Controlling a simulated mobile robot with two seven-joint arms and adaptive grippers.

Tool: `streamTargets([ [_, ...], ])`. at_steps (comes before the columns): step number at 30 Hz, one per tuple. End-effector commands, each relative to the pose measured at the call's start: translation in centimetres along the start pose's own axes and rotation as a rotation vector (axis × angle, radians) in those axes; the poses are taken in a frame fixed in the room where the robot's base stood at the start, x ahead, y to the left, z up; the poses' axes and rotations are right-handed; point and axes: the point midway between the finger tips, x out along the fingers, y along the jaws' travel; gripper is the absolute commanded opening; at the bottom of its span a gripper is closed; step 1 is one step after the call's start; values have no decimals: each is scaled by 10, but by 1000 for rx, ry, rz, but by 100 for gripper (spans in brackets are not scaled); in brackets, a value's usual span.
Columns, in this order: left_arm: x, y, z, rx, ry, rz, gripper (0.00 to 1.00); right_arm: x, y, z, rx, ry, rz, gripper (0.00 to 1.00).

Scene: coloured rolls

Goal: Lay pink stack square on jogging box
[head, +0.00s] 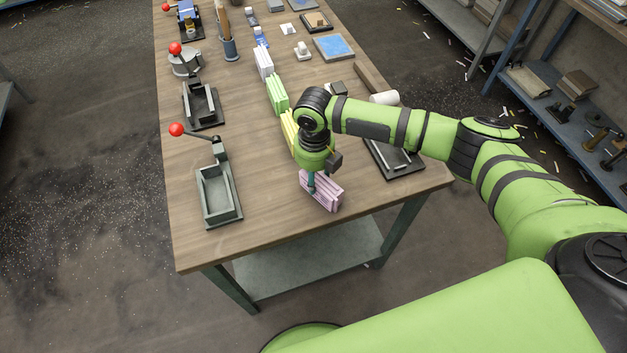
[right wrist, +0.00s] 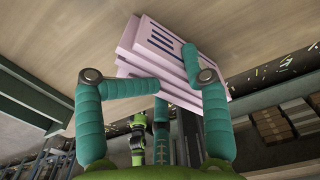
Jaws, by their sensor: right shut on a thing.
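The pink stack (head: 322,190) is a block of several pink sheets near the table's front edge. My right gripper (head: 312,186) is shut on it from above; the stack also shows between the fingers (right wrist: 150,85) in the right wrist view (right wrist: 160,55). Its sheets look slightly fanned and uneven there. I cannot tell if the stack touches the table. A dark, low-sided tray (head: 395,160), partly behind my right arm, may be the jogging box. A grey open box with a red-knobbed lever (head: 217,200) stands at front left. My left gripper is not in view.
Yellow (head: 289,130), green (head: 277,93) and white (head: 264,61) stacks line the table's middle behind my gripper. A smaller clamp fixture (head: 202,105) stands at left. A white roll (head: 384,98) lies at right. Bare wood (head: 255,205) lies between the grey box and the pink stack.

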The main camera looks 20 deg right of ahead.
Motion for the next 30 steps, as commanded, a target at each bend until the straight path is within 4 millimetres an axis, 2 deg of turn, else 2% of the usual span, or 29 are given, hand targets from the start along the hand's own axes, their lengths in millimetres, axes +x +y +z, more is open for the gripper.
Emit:
streamTargets([
  [19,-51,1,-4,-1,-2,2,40,-56,0,2,1,-5,2,11],
  [30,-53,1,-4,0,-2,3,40,-60,0,2,1,-5,2,11],
])
